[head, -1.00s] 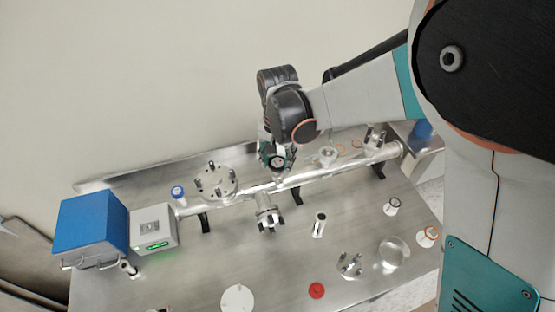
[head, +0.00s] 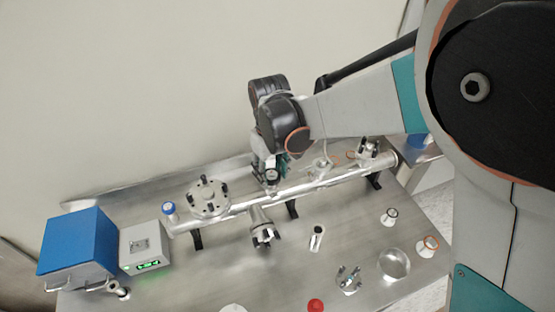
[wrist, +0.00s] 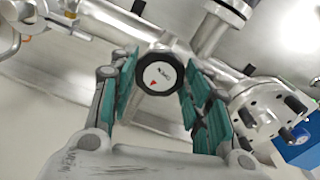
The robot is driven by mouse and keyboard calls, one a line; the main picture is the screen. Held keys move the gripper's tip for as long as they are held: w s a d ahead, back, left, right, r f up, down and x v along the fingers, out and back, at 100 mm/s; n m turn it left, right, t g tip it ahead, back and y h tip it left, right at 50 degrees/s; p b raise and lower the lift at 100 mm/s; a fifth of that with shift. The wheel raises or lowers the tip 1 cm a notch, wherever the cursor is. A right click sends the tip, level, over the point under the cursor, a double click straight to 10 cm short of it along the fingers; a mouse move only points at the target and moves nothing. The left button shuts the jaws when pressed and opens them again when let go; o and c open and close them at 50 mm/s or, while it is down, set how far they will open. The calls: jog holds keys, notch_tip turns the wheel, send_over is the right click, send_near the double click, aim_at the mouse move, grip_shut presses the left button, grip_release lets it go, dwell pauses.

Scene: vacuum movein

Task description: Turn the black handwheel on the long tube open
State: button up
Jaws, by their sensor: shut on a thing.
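The black handwheel (wrist: 163,73) shows in the wrist view with a white face, small lettering and a red arrow mark. It sits between the teal fingers of my gripper (wrist: 160,92), which is shut on it. In the head view my gripper (head: 271,178) reaches down to the middle of the long tube (head: 338,176), and the wheel is largely hidden there by the gripper. The long metal tube lies across the bench on dark supports.
A flange with several bolts (head: 209,198) stands on the tube's left part. A grey box with a green display (head: 145,249) and a blue box (head: 77,243) are at the left. A branch port (head: 262,228) points frontward. Loose fittings and a red cap (head: 315,305) lie in front.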

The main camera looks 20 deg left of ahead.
jog(key=n, duration=0.4)
jog(key=shift+n+b, duration=0.3)
jog(key=n, duration=0.3)
jog(key=shift+n, duration=0.4)
jog(key=n, duration=0.4)
jog(key=shift+b, duration=0.3)
jog(key=n, duration=0.8)
jog(key=shift+n, duration=0.3)
jog(key=n, duration=0.3)
jog(key=shift+n, duration=0.3)
jog(key=n, duration=0.3)
jog(key=shift+n+b, duration=0.3)
jog(key=shift+a+n, duration=0.1)
jog(key=shift+n, duration=1.7)
